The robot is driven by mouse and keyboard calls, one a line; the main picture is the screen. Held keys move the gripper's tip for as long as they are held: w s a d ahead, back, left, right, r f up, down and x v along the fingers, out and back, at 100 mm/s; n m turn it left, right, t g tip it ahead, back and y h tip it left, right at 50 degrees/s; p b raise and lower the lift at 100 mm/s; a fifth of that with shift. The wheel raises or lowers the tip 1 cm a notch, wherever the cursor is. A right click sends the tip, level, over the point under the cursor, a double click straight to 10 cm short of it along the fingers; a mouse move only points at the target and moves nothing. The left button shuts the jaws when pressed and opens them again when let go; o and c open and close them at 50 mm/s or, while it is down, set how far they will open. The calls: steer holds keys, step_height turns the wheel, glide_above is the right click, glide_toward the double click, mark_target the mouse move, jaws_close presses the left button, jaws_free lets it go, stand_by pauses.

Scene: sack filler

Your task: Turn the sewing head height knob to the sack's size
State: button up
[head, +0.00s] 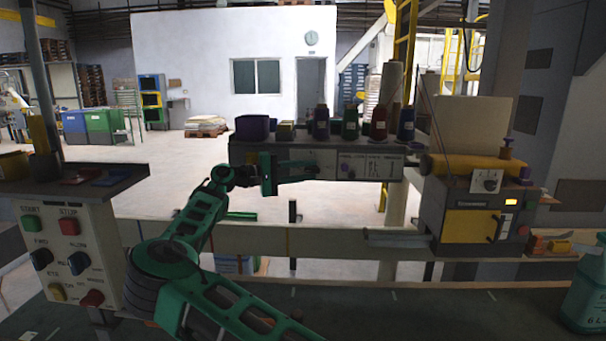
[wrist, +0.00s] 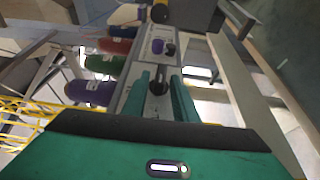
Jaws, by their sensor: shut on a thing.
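My gripper (head: 314,169) is in front of the grey control panel (head: 378,168) under the shelf of bottles. In the wrist view its two green fingers (wrist: 159,92) stand on either side of a black knob (wrist: 158,86), shut on it. Labels on the panel are too small to read, so I cannot tell which setting this knob has. In the head view the fingers mostly hide it. No sack is clearly visible.
Several coloured bottles (head: 350,122) stand on the panel's top. At right is a yellow and grey machine (head: 468,224) with a lit display. At left a box (head: 70,250) carries START and STOP buttons and several knobs. A dark bench top lies in front.

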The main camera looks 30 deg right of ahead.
steer(key=shift+w+a+f, duration=0.1)
steer(key=shift+a+f, duration=0.1)
steer(key=shift+f, duration=0.1)
steer(key=o, duration=0.7)
steer(key=shift+d+r, duration=0.15)
steer(key=v, duration=1.1)
